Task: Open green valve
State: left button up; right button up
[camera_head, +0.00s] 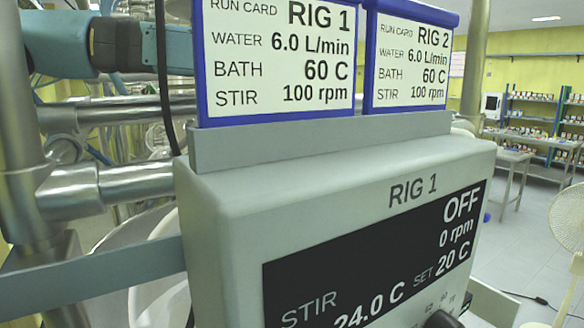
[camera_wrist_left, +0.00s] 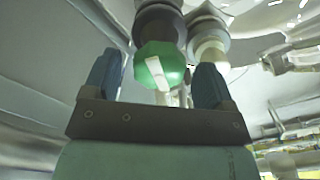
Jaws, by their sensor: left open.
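The green valve (camera_wrist_left: 160,62) shows in the left wrist view as a rounded green knob with a white stripe, the stripe slightly tilted from vertical. My left gripper (camera_wrist_left: 158,78) is open, with one blue finger on each side of the knob in the picture. I see no clear contact, and the depth between fingers and knob is hard to judge. In the head view the green valve does not show, and part of my left arm is at the top left. My right gripper is not in view.
A control box (camera_head: 320,190) labelled RIG 1 reads OFF, 0 rpm. Two run cards, RIG 1 (camera_head: 280,55) and RIG 2 (camera_head: 412,55), stand above it. Metal pipes (camera_head: 130,183) crowd the left. A pale-ended fitting (camera_wrist_left: 210,50) sits right beside the green knob. Open floor lies far right.

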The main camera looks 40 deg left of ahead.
pick_arm(q)
jog(key=shift+c, duration=0.2)
jog(key=c, duration=0.9)
jog(key=shift+n, duration=0.3)
jog(key=n, duration=0.5)
jog(key=shift+d, duration=0.1)
jog(key=n, duration=1.6)
jog(key=shift+n, duration=0.4)
